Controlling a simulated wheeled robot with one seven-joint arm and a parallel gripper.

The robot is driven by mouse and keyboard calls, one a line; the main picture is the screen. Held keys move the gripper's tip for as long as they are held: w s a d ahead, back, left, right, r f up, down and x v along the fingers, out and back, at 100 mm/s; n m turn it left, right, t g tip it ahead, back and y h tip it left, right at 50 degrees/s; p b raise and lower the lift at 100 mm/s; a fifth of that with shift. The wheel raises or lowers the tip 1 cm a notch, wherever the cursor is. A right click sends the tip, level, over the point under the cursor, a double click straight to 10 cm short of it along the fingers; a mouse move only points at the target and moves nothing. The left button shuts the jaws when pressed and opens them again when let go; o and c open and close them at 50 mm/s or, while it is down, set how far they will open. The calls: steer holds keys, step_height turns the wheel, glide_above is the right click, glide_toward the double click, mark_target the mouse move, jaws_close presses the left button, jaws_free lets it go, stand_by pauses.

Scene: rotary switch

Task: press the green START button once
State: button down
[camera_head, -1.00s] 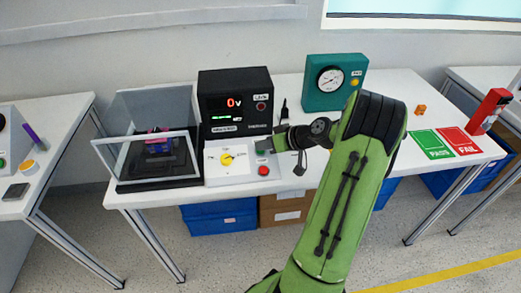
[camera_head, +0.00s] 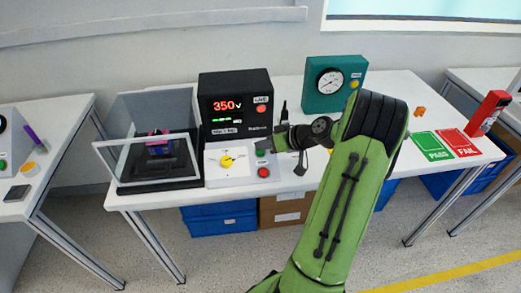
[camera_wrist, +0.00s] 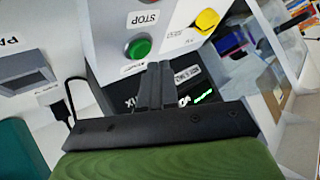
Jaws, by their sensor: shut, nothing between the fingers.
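The green START button (camera_wrist: 138,47) sits on the white control panel (camera_head: 214,175). In the wrist view it shows whole, just beyond the tips of my gripper (camera_wrist: 156,66). My gripper is shut and empty, its fingers side by side. In the head view my gripper (camera_head: 268,147) is at the panel's upper right and largely covers the button. Whether the fingertips touch the button I cannot tell. The black power unit (camera_head: 234,86) behind the panel reads 350 V in red, and its red LIVE lamp (camera_head: 261,109) is bright.
A red STOP button (camera_head: 263,172) and a yellow rotary knob (camera_head: 227,161) share the panel. A clear-sided box (camera_head: 117,165) with a pink and blue part stands left. A teal gauge box (camera_head: 335,82) stands right. The table between gauge box and green PASS mat (camera_head: 432,147) is mostly clear.

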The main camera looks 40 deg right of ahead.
mark_target(265, 163)
steer(key=r+p, duration=0.1)
steer(key=s+r, duration=0.1)
steer(key=r, duration=0.1)
steer(key=a+r+p, duration=0.1)
steer(key=shift+s+r+p, duration=0.15)
steer(key=shift+r+p, duration=0.2)
steer(key=shift+d, duration=0.1)
stand_by(0.7)
steer(key=s+a+r+n+g+h+p, duration=0.1)
steer(key=a+r+g+p, duration=0.1)
steer(key=a+r, duration=0.6)
steer(key=s+a+r+n+g+p, duration=0.1)
steer(key=a+r+g+p, duration=0.2)
steer(key=a, duration=0.8)
steer(key=s+a+r+h+p, duration=0.1)
steer(key=s+a+r, duration=0.2)
steer(key=s, duration=0.5)
steer(key=s+a+r+h+p, duration=0.1)
steer(key=s+a+r, duration=0.3)
steer(key=s, duration=0.4)
steer(key=shift+s+a+r+m+p, duration=0.15)
steer(key=shift+s+a+m+p, duration=0.2)
steer(key=shift+p, duration=0.4)
